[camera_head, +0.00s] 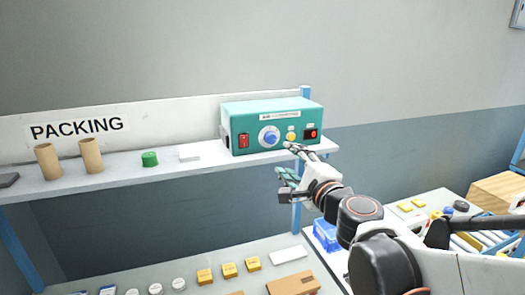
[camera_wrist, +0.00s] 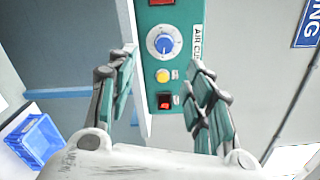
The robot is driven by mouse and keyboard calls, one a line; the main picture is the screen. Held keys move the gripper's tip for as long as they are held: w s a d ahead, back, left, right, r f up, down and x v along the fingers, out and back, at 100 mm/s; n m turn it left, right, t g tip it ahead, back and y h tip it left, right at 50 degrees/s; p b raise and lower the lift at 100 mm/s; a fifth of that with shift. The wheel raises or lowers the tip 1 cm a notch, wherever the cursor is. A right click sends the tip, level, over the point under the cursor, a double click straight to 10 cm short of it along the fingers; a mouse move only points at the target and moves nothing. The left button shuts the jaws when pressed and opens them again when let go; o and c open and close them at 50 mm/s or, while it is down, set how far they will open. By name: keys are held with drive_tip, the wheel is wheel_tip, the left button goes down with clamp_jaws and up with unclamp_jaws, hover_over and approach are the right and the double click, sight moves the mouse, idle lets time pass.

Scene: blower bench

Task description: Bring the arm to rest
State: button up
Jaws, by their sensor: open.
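My arm reaches from the lower right in the head view, with my gripper (camera_head: 285,160) just in front of the lower right part of a teal blower box (camera_head: 262,112). The gripper is open, with nothing between its fingers. In the wrist view the two fingers of the gripper (camera_wrist: 161,60) stand apart, and the box's front panel shows between them: a blue knob (camera_wrist: 163,44), a yellow button (camera_wrist: 162,76) and a dark switch with a red-orange part (camera_wrist: 164,101). Whether a fingertip touches the panel cannot be told.
The box stands on a shelf (camera_head: 115,178) with cardboard tubes (camera_head: 91,155), a green cap (camera_head: 149,158) and a white block (camera_head: 190,152). A bench below holds several yellow blocks (camera_head: 229,270) and a cardboard box (camera_head: 293,284). A blue bin (camera_head: 326,235) lies below my gripper. Wall space above is clear.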

drive_tip(key=s+d+f+n+g+h+b, duration=0.2)
drive_tip(key=s+f+n+g+b, duration=0.65)
drive_tip(key=s+f+n, duration=0.9)
drive_tip(key=s+d+f+g+h+b, duration=0.1)
drive_tip(key=s+d+f+h+b, duration=0.2)
drive_tip(key=s+d+f, duration=0.3)
wheel_tip(320, 180, down, 3)
drive_tip(key=shift+s+d+f, duration=0.2)
drive_tip(key=shift+s+d, duration=0.15)
drive_tip(key=shift+d, duration=0.2)
drive_tip(key=shift+n, duration=0.25)
drive_tip(key=shift+c, duration=0.6)
